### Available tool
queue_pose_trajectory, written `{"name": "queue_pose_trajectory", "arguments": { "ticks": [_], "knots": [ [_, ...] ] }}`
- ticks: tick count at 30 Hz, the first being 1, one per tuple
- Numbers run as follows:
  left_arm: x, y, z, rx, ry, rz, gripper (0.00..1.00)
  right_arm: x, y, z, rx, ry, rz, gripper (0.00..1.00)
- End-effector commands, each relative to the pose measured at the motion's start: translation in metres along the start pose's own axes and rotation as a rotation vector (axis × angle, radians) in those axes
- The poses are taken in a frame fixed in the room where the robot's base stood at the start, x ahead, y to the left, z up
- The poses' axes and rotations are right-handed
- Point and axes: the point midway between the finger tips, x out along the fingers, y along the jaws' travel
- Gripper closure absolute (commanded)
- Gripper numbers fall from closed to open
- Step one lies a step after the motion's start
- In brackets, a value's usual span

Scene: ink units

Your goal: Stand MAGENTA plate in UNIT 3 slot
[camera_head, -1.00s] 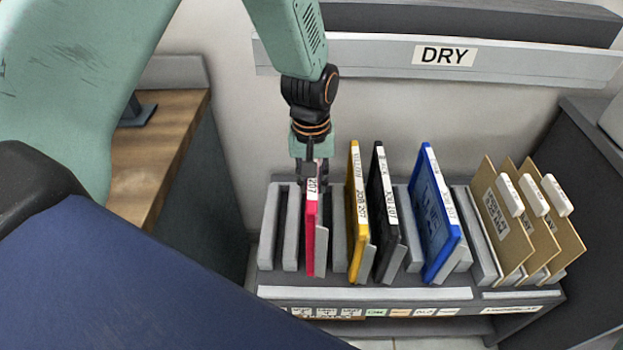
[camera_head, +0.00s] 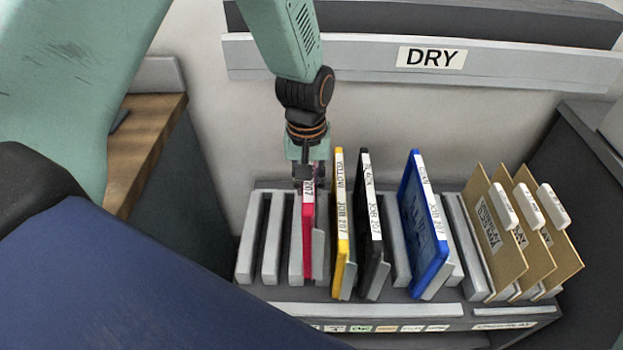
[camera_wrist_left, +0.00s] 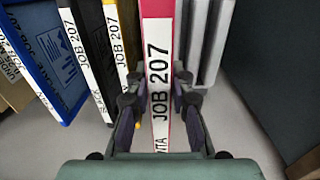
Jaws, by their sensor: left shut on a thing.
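The magenta plate (camera_head: 308,240) stands upright in the slotted rack (camera_head: 270,236), left of the yellow plate (camera_head: 341,230). Its white label, reading JOB 207, shows in the left wrist view (camera_wrist_left: 158,80). My left gripper (camera_head: 309,178) is shut on the plate's top edge, one finger on each side. The left gripper's fingers also show in the wrist view (camera_wrist_left: 159,105). The plate's lower edge is hidden among the dividers, so I cannot tell how deep it sits. UNIT 3 markings are not readable. My right gripper is not in view.
A black plate (camera_head: 369,230) and a blue plate (camera_head: 424,225) stand to the right, then several tan folders (camera_head: 497,235) with white tabs. Empty slots lie left of the magenta plate. A rail marked DRY (camera_head: 510,65) runs behind. A wooden surface (camera_head: 150,145) is at left.

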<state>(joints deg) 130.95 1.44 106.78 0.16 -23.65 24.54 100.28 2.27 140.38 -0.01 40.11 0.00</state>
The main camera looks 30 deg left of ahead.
Motion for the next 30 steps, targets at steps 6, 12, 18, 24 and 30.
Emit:
{"name": "queue_pose_trajectory", "arguments": {
  "ticks": [6,12,18,24,30],
  "knots": [
    [0.023,0.000,-0.001,0.000,0.002,0.001,1.00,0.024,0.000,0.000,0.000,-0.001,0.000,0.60],
    [0.040,0.001,-0.002,0.000,0.002,0.001,1.00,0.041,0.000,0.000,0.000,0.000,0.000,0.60],
    [0.055,0.002,-0.003,0.000,0.001,0.000,1.00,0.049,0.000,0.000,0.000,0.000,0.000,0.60],
    [0.072,0.003,-0.004,0.000,0.003,0.001,1.00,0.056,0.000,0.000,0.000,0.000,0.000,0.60],
    [0.089,0.002,-0.004,0.000,0.001,0.000,1.00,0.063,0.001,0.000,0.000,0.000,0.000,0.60]
  ]
}}
